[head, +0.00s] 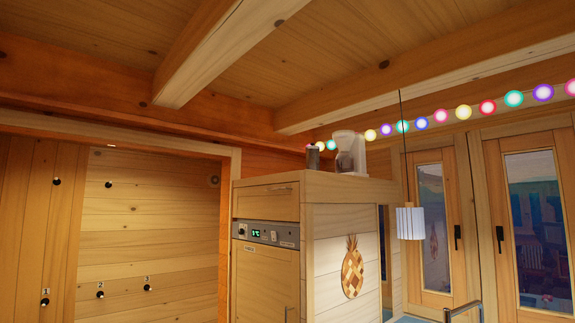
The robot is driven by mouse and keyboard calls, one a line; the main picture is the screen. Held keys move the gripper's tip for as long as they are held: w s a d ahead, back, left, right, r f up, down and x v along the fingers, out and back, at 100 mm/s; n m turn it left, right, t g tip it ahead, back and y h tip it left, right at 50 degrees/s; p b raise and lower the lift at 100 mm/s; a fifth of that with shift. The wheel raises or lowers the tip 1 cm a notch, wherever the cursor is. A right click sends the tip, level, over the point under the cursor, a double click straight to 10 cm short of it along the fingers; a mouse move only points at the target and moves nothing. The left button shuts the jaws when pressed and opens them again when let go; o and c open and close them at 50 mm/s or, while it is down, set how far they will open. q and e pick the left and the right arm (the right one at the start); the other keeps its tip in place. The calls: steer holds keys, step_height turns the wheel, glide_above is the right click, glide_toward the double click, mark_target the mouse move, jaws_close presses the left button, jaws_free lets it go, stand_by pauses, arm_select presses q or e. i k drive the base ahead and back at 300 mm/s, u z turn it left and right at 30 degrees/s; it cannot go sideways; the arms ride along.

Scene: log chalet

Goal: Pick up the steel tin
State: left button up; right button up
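A small dark grey cylinder (313,159), which looks like the steel tin, stands upright on top of the tall wooden cabinet (345,187). It is near the cabinet's left corner, beside a white appliance (349,152), and looks small and far off. Its base is partly hidden by the cabinet's top edge. Neither of my grippers shows in the head view.
The cabinet holds a built-in unit with a lit green display (256,233) and a pineapple inlay (352,266). A pendant lamp (410,222) hangs right of it. Coloured bulbs (464,112) run above the windows (535,230). Ceiling beams (225,50) cross overhead.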

mark_target(313, 163)
steer(key=u, duration=0.1)
steer(key=i, duration=1.4)
steer(key=z, duration=0.2)
